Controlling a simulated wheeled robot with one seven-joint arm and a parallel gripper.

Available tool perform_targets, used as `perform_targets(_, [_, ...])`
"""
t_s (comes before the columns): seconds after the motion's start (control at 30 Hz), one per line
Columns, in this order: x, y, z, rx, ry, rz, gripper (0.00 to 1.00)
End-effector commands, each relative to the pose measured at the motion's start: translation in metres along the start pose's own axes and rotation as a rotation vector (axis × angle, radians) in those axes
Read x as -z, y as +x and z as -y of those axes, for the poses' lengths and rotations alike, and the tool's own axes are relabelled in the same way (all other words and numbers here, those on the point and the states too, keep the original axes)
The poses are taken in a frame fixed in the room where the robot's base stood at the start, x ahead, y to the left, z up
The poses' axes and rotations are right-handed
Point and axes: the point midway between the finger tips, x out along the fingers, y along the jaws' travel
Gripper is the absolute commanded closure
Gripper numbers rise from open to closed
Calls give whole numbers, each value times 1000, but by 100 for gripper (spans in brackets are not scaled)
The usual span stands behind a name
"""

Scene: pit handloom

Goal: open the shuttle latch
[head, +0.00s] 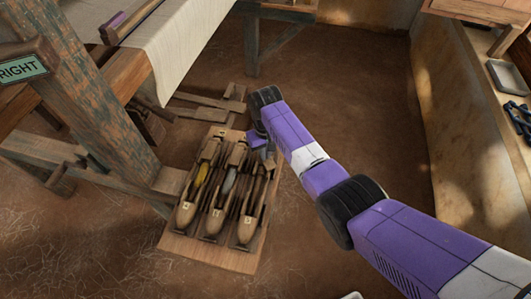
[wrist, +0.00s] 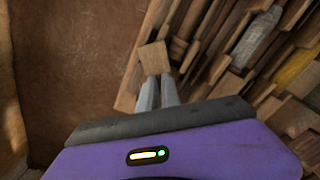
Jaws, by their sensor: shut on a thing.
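Three wooden shuttles lie side by side on a wooden board (head: 205,249) on the floor in the head view: a left one (head: 188,212), a middle one (head: 216,216) and a right one (head: 248,226). The left shuttle holds yellow thread and the middle one grey thread. My gripper (wrist: 158,88) is at the far end of the right shuttle. In the wrist view its two grey fingers are closed on a small square wooden tab (wrist: 154,57), which looks like the shuttle latch. The fingertips are hard to make out in the head view.
A loom post (head: 95,110) with a RIGHT sign (head: 22,68) stands left of the board. White cloth (head: 180,45) hangs from the loom above. The earth floor (head: 330,75) is open beyond my arm.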

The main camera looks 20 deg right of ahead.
Motion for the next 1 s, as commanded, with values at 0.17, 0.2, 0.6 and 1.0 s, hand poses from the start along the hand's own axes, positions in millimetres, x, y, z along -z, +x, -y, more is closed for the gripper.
perform_targets(0.17, [0,-1,0,0,-167,0,100])
perform_targets(0.2, [0,-1,0,0,-204,0,100])
perform_targets(0.6, [0,0,0,-1,-576,0,100])
perform_targets(1.0, [0,0,0,1,-838,0,100])
